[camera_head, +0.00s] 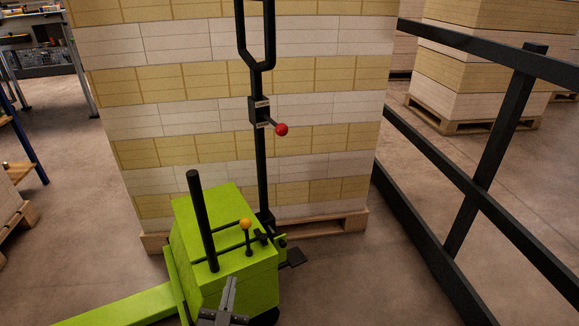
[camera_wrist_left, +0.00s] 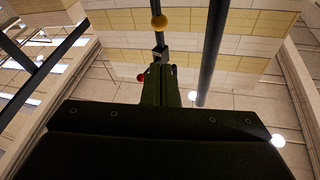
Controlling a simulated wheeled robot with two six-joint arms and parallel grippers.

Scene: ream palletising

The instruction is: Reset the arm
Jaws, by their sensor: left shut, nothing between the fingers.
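My left gripper (camera_head: 231,282) is at the bottom of the head view, pointing up in the picture, with its fingers together and nothing between them. It shows in front of a bright green wheeled machine (camera_head: 225,262), and I cannot tell whether it touches it. In the left wrist view the closed fingers (camera_wrist_left: 160,86) show dark in the middle. The machine carries a black post (camera_head: 201,220), a lever with a yellow knob (camera_head: 246,224) and a tall black handle with a red knob (camera_head: 281,130). My right gripper is not in view.
A tall stack of white and yellow reams (camera_head: 180,80) stands on a wooden pallet (camera_head: 330,227) behind the machine. A dark railing (camera_head: 470,185) runs along the right. Another loaded pallet (camera_head: 470,122) stands beyond it. A green beam (camera_head: 120,308) extends at lower left. Bare floor (camera_head: 80,215) lies left.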

